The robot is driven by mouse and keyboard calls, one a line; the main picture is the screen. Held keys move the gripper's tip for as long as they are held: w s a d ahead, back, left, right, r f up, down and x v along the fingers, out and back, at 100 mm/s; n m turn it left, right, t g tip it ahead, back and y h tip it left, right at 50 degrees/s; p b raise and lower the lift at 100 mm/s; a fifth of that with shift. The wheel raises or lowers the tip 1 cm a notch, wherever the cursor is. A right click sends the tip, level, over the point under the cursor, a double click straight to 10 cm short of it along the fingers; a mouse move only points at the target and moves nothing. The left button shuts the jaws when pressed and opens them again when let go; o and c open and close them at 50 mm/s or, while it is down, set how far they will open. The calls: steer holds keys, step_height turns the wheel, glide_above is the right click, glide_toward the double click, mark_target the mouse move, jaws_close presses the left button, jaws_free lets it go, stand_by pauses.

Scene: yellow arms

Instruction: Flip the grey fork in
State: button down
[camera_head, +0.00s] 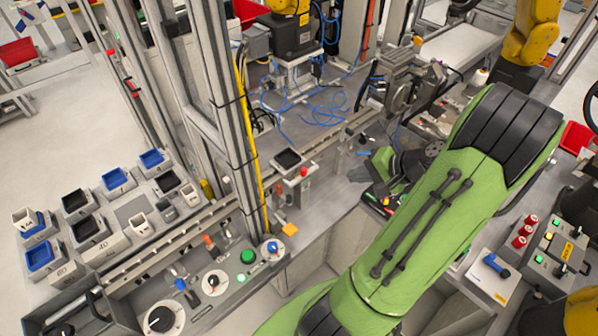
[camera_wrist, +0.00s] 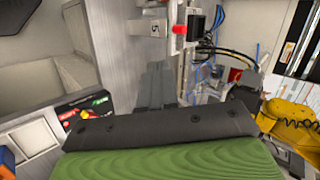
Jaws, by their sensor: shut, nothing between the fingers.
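I cannot make out a grey fork for sure in either view. My gripper (camera_wrist: 157,88) shows in the wrist view as grey fingers close together, shut and empty. They point toward a small grey box with a red knob (camera_wrist: 180,29), apart from it as far as I can tell. In the head view the box (camera_head: 299,188) stands left of my gripper, with a red button on top. My green arm and the black wrist hide part of the bench there.
A button panel (camera_head: 384,200) lies close under my wrist. A black tray (camera_head: 288,160) sits beside the grey box. Blue cables (camera_head: 318,108) lie loose behind. A control panel with a green button (camera_head: 248,257) is at front left. Yellow arms stand at the back and right.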

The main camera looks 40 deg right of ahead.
glide_toward(306, 175)
steer(key=x, duration=0.5)
steer(key=shift+s+d+f, duration=0.1)
steer(key=shift+f, duration=0.3)
steer(key=shift+w, duration=0.4)
steer(key=shift+w, duration=1.35)
